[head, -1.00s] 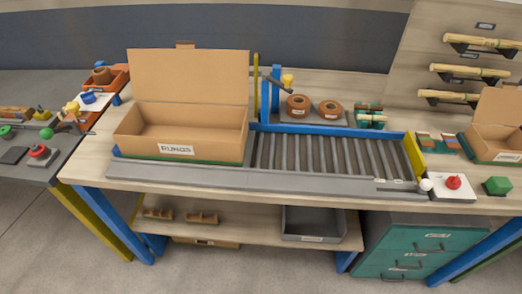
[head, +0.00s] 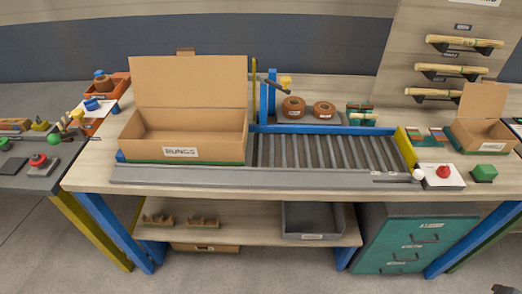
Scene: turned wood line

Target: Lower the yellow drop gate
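A yellow plate (head: 406,148), which looks like the drop gate, stands upright across the right end of the grey roller conveyor (head: 325,152). A lever with a white ball knob (head: 418,175) lies at the conveyor's front right corner, close to the plate's near end. A thin yellow upright (head: 254,88) also stands behind the conveyor's left end, beside a blue post (head: 271,92) with a dark arm and a yellow knob (head: 285,82). My gripper is not in view.
An open cardboard box (head: 180,153) sits at the conveyor's left end. The bench's front strip is bare.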

